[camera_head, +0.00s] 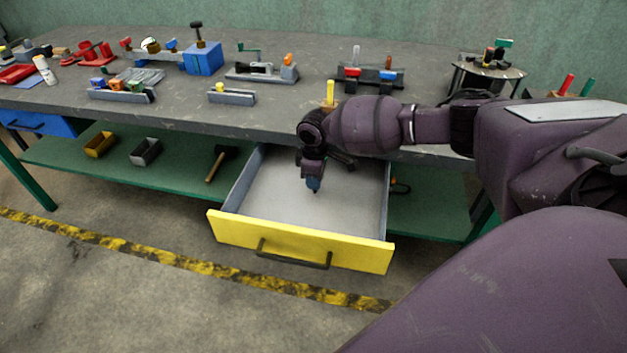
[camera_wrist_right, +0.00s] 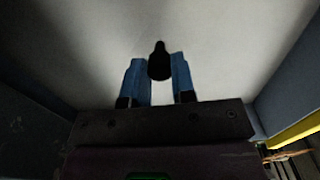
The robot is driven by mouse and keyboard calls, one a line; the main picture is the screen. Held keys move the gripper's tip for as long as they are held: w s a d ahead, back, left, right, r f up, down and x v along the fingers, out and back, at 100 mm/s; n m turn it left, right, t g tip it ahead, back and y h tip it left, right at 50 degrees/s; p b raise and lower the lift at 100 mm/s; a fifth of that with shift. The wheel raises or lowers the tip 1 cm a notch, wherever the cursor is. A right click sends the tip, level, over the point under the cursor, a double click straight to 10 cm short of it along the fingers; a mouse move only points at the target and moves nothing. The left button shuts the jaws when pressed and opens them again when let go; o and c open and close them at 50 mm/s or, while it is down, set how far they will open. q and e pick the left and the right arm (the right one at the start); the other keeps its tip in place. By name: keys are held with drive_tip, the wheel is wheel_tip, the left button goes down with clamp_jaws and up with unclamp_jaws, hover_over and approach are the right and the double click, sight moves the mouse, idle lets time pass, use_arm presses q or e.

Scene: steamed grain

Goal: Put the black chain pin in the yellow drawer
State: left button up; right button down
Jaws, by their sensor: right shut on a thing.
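The yellow drawer (camera_head: 300,241) is pulled out from under the workbench, and its pale interior shows no other objects. My right gripper (camera_head: 314,184) reaches down over the inside of the drawer. In the right wrist view, its blue fingers (camera_wrist_right: 161,78) are shut on the black chain pin (camera_wrist_right: 160,62), whose narrow tip points away from the gripper. The pin is above or near the drawer floor; I cannot tell whether it touches. My left gripper is not in view.
The workbench top (camera_head: 310,118) carries several fixtures and tools. A green shelf (camera_head: 120,170) below holds a yellow bin (camera_head: 99,145), a grey bin (camera_head: 145,151) and a hammer (camera_head: 217,163). A blue drawer (camera_head: 40,123) is at the far left. The floor in front is clear.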

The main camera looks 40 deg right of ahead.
drive_tip(key=shift+f, duration=0.35)
drive_tip(key=shift+r, duration=0.1)
drive_tip(key=c, duration=1.1)
unclamp_jaws()
drive_tip(key=shift+f, duration=0.2)
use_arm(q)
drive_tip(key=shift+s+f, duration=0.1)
use_arm(e)
drive_tip(key=shift+o, duration=0.8)
use_arm(q)
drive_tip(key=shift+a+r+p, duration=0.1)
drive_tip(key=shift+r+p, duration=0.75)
drive_tip(key=shift+p, duration=0.3)
use_arm(e)
wheel_tip(320, 180, up, 12)
drive_tip(key=shift+r, duration=0.2)
